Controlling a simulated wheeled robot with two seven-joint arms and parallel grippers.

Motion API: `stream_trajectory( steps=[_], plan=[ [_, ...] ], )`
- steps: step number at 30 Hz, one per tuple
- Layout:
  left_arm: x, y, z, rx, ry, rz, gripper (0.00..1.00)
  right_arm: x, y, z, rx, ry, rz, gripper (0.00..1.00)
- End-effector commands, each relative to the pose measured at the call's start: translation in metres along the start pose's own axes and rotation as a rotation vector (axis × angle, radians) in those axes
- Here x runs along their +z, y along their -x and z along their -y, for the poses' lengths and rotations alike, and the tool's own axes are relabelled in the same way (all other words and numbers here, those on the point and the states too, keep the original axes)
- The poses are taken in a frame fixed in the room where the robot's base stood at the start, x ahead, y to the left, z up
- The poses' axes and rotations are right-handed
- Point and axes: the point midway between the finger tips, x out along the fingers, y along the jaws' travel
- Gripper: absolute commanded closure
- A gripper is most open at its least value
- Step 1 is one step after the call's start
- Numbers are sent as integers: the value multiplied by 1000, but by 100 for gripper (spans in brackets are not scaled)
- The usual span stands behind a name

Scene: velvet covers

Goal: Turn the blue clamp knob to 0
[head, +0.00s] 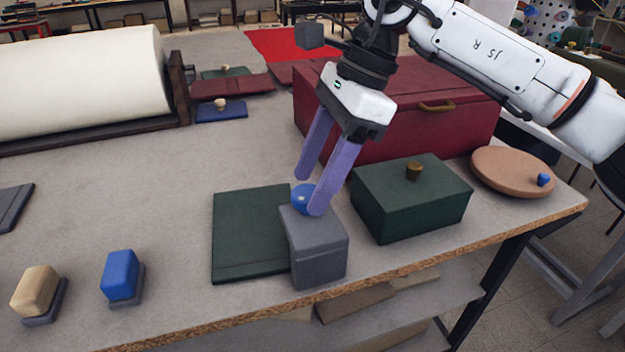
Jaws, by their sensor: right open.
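A round blue knob (300,198) with a small pale mark sits at the back top of a grey block (318,250), at the right edge of a dark green board (246,232). I take it for the clamp knob; no scale or 0 can be read. My right gripper (311,196) comes down from above with its two purple fingers apart. The right finger covers part of the knob, and the left fingertip is just above and behind it. I cannot tell whether either finger touches it. My left gripper is out of view.
A dark green lidded box (410,205) stands close right of the grey block, with a red chest (400,120) behind. A tan disc (510,170) with a blue knob lies at the right corner. Blue (120,274) and cream (36,290) blocks stand front left. The table middle-left is clear.

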Motion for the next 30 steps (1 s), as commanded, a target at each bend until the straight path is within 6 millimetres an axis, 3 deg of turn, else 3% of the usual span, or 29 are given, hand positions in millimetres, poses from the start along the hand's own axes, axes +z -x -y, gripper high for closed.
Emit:
stream_trajectory(
  steps=[9,15,30],
  plan=[
    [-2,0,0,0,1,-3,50,0,63,0,-2,-1,1,45],
    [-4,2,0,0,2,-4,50,0,88,0,0,1,-1,45],
    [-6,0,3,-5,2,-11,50,-2,93,0,-1,-3,0,45]
  ],
)
